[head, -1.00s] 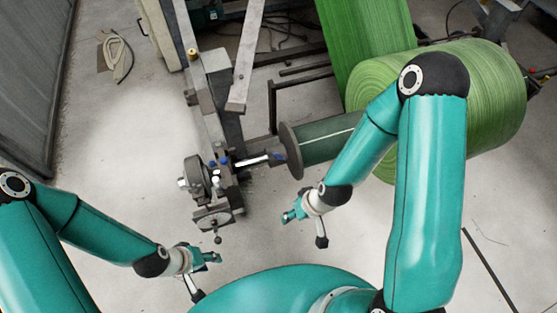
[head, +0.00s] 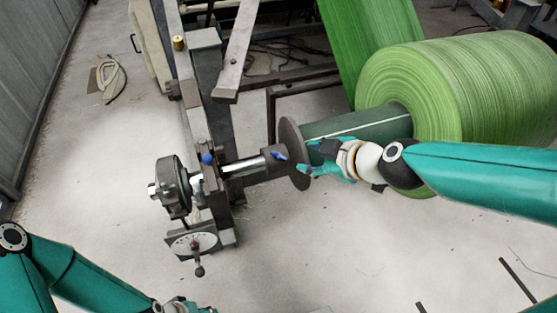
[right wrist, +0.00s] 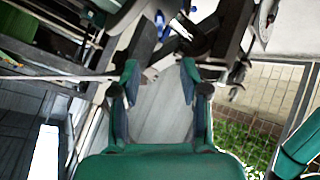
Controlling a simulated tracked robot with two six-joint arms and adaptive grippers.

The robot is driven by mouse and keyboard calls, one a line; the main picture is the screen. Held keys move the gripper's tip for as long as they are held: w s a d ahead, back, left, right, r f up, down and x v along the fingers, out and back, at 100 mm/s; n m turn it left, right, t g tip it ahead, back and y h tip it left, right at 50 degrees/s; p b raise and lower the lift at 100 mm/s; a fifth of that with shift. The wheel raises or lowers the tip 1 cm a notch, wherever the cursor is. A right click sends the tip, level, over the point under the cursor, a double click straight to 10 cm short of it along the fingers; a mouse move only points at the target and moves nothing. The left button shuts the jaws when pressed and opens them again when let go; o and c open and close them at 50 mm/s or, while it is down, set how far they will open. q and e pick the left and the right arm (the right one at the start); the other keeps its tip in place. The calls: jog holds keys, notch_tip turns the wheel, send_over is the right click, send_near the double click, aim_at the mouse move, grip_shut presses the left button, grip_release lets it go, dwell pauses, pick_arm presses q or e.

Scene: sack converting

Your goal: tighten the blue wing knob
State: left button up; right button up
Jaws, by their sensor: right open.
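A small blue wing knob (head: 279,155) sits on the dark collar of the shaft, just left of the round flange disc (head: 293,154). My right gripper (head: 307,158) is open and empty, with its fingers pointing left beside the disc, a little right of the knob. In the right wrist view the two fingers (right wrist: 160,78) stand apart with nothing between them, and a blue winged part (right wrist: 180,29) shows beyond them near the top. Contact with the disc cannot be told. My left gripper (head: 184,307) is cut off at the bottom edge; its fingers are unclear.
A second blue knob (head: 207,158) is on the bearing stand (head: 215,195) at the left. A green roll (head: 470,95) on a dark green core (head: 360,127) fills the right.

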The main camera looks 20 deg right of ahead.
aim_at(279, 155)
jog(key=b+x, duration=0.6)
jog(key=x, duration=0.8)
jog(key=shift+w+a+f, duration=0.1)
jog(key=shift+f, duration=0.2)
jog(key=shift+w+a+f, duration=0.15)
jog(key=shift+w+f, duration=0.15)
jog(key=shift+w, duration=0.15)
jog(key=shift+c, duration=0.4)
grip_shut()
